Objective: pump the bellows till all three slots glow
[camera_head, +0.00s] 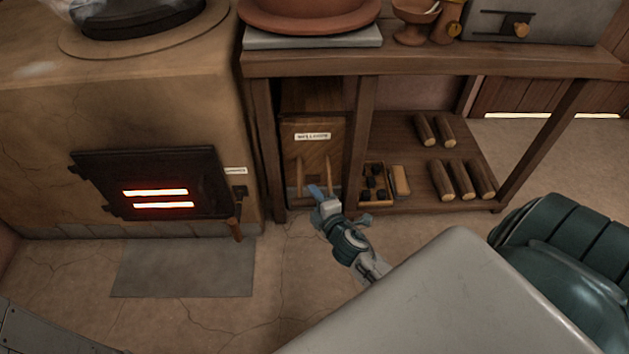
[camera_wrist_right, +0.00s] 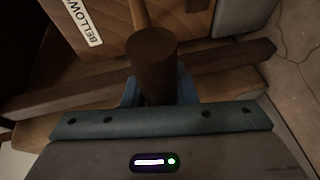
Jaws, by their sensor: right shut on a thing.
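The furnace door (camera_head: 110,175) is dark and shut at the left in the head view. Two slots glow: an upper slot (camera_head: 155,193) and a lower slot (camera_head: 163,205); I cannot make out a third. The wooden bellows (camera_head: 305,155) stands under the table and carries a label, which also shows in the wrist view (camera_wrist_right: 83,22). My right gripper (camera_head: 319,192) is at the bellows' lower front. In the wrist view its blue fingers are shut around the dark round bellows handle (camera_wrist_right: 151,55), in front of a wooden crossbar (camera_wrist_right: 230,62). My left gripper is not in view.
Several logs (camera_head: 441,180) lie on the low shelf, beside a small divided box (camera_head: 374,195). Table legs (camera_head: 355,150) flank the bellows. A grey mat (camera_head: 183,268) lies before the furnace. The cracked floor in front of the bellows is clear.

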